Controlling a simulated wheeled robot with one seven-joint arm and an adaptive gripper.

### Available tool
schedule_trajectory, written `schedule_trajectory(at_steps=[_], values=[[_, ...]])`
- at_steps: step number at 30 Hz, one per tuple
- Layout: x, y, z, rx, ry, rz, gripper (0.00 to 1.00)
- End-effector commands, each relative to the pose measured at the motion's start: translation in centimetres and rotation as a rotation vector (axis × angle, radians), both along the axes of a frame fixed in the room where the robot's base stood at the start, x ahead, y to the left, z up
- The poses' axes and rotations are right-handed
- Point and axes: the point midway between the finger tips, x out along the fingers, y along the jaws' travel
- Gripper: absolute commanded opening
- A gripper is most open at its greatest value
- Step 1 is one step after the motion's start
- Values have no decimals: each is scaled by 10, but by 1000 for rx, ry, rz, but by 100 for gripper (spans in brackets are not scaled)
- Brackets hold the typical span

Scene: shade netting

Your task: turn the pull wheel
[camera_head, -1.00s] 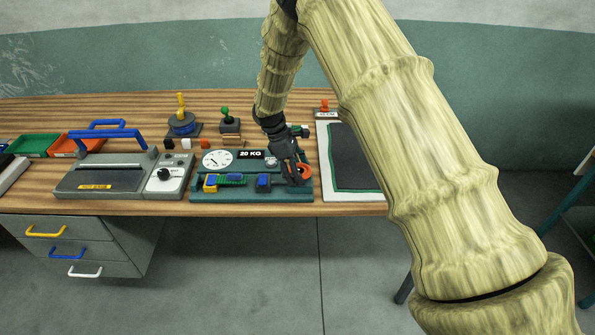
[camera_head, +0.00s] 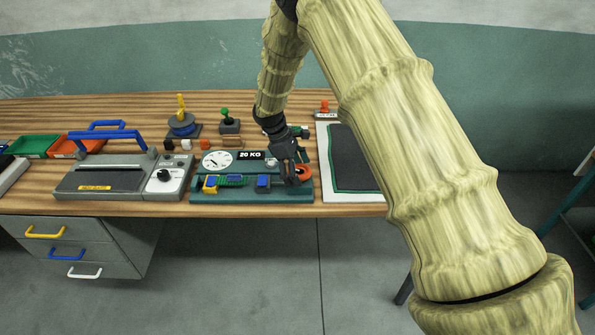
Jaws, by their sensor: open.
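The pull wheel looks to be the small orange wheel (camera_head: 304,173) at the right end of the teal tester unit (camera_head: 230,197) on the bench. The unit also bears a white dial (camera_head: 217,160), a "20 KG" plate (camera_head: 251,155) and blue and yellow clamps. My gripper (camera_head: 291,177) is dark and points down at the wheel, open, at its left side. The fingers hide part of the wheel, and I cannot tell whether they touch it.
A grey sealer with a blue handle (camera_head: 107,138) and a control box (camera_head: 168,177) stand to the left.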

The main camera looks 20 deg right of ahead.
Motion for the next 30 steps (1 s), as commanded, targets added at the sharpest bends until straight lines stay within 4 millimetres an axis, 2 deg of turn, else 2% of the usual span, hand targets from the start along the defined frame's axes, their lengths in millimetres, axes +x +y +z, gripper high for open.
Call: schedule_trajectory(at_steps=[5, 8, 21, 25, 30], values=[[1, 1, 3, 0, -1, 0, 89], [3, 4, 12, 0, -1, 0, 89], [17, 29, 82, 0, -2, 1, 89], [21, 34, 98, 0, -1, 0, 89], [23, 39, 108, 1, -1, 0, 89]])
